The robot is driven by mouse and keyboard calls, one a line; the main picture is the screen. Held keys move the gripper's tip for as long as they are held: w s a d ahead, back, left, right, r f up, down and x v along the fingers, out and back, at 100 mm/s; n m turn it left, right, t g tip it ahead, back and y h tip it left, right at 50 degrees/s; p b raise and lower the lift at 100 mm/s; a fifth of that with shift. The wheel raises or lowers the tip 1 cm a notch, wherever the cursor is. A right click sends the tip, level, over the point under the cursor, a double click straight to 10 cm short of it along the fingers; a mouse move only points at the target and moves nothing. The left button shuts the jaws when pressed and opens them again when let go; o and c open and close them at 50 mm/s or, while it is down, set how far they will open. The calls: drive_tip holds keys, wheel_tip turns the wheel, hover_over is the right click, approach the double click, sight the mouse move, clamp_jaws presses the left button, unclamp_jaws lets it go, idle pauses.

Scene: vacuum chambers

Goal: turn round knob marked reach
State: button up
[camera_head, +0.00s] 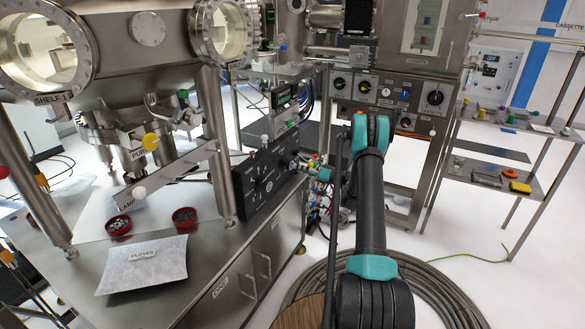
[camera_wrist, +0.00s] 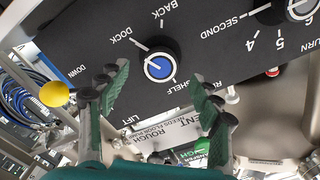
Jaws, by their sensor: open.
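A round knob with a blue cap (camera_wrist: 159,67) and white pointer sits on a black panel (camera_wrist: 95,38) in the wrist view. Around it are the words DOCK, BACK and SHELF, upside down. I cannot read REACH on any label. My gripper (camera_wrist: 159,80) is open, with one green finger on each side just below the knob in the picture. The fingers look apart from it, and nothing is between them. In the head view my arm reaches toward the right end of the black control box (camera_head: 262,183); the fingers are not clear there.
Another numbered dial (camera_wrist: 302,8) is at the upper right of the wrist view. A yellow ball knob (camera_wrist: 54,94) and a green knob (camera_wrist: 202,146) are close to the fingers. In the head view, a grey knob panel (camera_head: 378,105) stands behind, and coiled hose (camera_head: 440,300) lies on the floor.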

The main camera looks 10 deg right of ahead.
drive_tip(key=v, duration=0.6)
idle(1.1)
